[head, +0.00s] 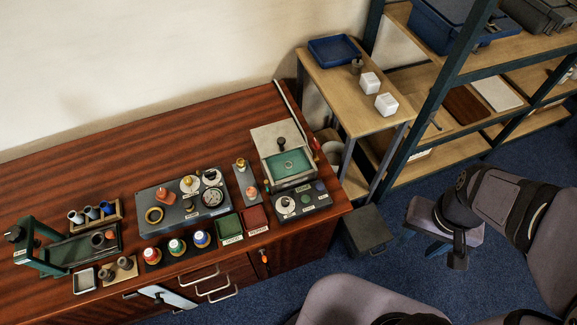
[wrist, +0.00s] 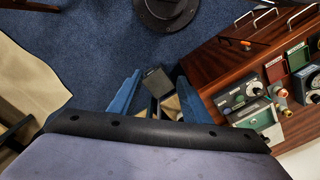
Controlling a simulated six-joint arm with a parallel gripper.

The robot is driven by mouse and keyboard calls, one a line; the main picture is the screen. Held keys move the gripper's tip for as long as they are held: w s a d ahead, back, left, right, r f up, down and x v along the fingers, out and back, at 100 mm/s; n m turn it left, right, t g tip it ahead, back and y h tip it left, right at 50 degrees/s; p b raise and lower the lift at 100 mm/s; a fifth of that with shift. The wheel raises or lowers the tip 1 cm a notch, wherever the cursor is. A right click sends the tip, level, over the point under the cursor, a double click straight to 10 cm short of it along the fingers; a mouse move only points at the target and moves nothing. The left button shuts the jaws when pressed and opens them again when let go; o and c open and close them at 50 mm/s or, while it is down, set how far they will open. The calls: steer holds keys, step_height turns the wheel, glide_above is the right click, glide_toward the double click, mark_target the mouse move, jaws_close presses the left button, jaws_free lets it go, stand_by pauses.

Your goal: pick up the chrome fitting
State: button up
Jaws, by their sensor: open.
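In the head view a small shiny ring-shaped piece (head: 289,166) lies on the green floor of an open grey box (head: 284,140) at the right end of the desk. It best matches the chrome fitting, but it is too small to be sure. The box also shows at the right of the wrist view (wrist: 262,118), where I cannot make out the piece. My gripper (head: 422,232) is open and empty, right of the desk and well away from the box. Its two blue fingers show apart in the wrist view (wrist: 158,82).
The wooden desk (head: 120,150) holds a gauge panel (head: 170,212), colored bottles, and labelled green (head: 229,228) and red (head: 255,219) trays. A dark bin (head: 368,230) stands on the floor beside it. A side table (head: 355,95) and shelving (head: 470,75) stand behind. Blue carpet lies around my gripper.

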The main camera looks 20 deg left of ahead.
steer(key=n+t+y+b, duration=0.3)
steer(key=n+b, duration=0.5)
steer(key=b, duration=1.1)
glide_above(289, 165)
steer(key=s+d, duration=0.1)
steer(key=s, duration=0.1)
step_height(289, 165, down, 11)
steer(key=shift+d+p+x, duration=0.2)
steer(key=shift+x, duration=1.6)
steer(key=shift+d+p+x, duration=0.15)
steer(key=shift+x, duration=1.6)
steer(key=shift+w+f, duration=0.1)
jaws_close()
